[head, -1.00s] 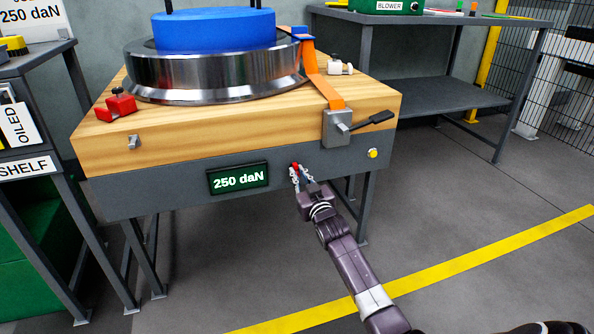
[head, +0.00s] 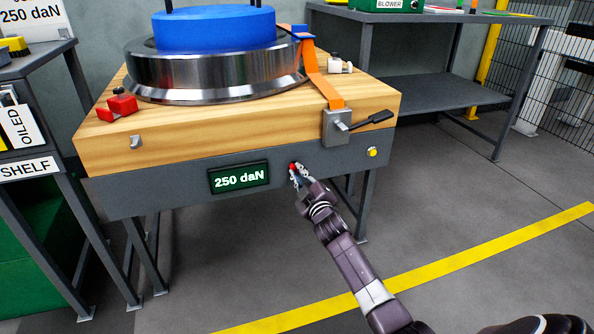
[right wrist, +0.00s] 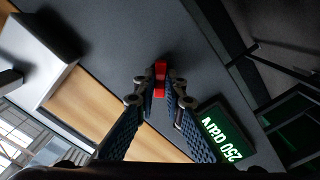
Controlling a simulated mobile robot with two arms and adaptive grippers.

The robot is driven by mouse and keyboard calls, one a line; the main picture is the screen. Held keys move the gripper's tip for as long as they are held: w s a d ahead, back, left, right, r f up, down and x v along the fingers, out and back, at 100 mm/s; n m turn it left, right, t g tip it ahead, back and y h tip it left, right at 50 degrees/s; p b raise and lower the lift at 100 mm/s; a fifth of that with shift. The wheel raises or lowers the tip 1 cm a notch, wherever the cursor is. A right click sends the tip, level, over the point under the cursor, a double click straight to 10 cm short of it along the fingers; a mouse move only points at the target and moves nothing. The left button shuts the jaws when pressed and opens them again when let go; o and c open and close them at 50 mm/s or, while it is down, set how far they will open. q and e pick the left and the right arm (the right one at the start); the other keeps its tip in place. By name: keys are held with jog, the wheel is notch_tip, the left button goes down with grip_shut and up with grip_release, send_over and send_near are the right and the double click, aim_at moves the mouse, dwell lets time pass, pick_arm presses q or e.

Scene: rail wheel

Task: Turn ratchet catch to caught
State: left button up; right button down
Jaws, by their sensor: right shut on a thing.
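The ratchet catch is a small red piece (head: 293,166) on the grey front panel of the bench, right of the display reading 250 daN (head: 239,178). My right gripper (head: 298,174) is at the panel with its fingers closed on the red catch. In the right wrist view the red catch (right wrist: 160,79) sits between the fingertips, which partly hide it. The ratchet (head: 337,127) with its dark handle (head: 372,121) is on the bench's front edge, and an orange strap (head: 326,90) runs from it up to the wheel. My left gripper is not in view.
A steel wheel (head: 210,78) with a blue top stands on the wooden bench top (head: 225,126). A red clamp (head: 119,107) sits at its left. A yellow button (head: 372,152) is right of my gripper. A shelf stands left. The floor in front is open.

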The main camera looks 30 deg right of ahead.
jog(key=n, duration=0.4)
jog(key=shift+n, duration=0.3)
jog(key=n, duration=0.4)
jog(key=c, duration=1.9)
grip_release()
jog(key=shift+p+v, duration=1.25)
jog(key=shift+v, duration=2.25)
